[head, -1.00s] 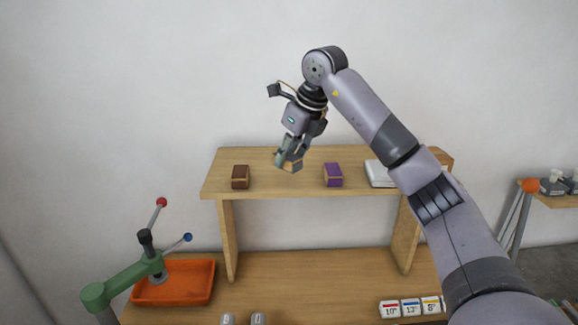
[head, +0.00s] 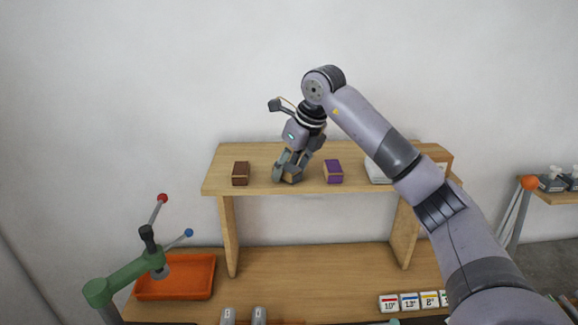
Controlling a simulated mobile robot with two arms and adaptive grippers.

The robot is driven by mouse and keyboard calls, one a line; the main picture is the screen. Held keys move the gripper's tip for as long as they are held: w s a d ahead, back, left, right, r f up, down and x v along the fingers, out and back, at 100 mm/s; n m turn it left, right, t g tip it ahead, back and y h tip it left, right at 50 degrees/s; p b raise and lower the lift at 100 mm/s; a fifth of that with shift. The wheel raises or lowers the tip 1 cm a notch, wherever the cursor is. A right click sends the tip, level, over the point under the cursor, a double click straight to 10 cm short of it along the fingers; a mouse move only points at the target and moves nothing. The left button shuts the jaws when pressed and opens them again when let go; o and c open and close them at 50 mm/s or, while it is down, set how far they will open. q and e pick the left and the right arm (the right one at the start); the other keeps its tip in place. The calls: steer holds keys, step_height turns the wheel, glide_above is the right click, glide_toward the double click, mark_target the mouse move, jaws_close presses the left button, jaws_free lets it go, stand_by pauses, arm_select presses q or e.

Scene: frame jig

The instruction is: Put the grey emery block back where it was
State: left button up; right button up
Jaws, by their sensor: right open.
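The grey emery block (head: 291,175) shows only in part, low among the fingers of my right gripper (head: 289,171). It appears to be at the surface of the upper wooden shelf (head: 264,160), between a brown block (head: 240,174) and a purple block (head: 333,172). My right gripper reaches down to the shelf from above and is open around the grey block. The fingers hide much of the block, so I cannot tell whether they touch it. My left gripper is not in view.
A white item (head: 377,173) lies on the shelf to the right, partly behind my right arm. Below are an orange tray (head: 176,281), a green stand with levers (head: 128,277) and several numbered white boxes (head: 409,303). Bare shelf lies on either side of the gripper.

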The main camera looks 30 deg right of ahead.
steer(key=shift+r, duration=0.1)
steer(key=shift+s+r+b, duration=0.2)
steer(key=shift+r+b, duration=0.15)
steer(key=shift+r, duration=0.15)
steer(key=b+v, duration=0.2)
steer(key=v, duration=0.9)
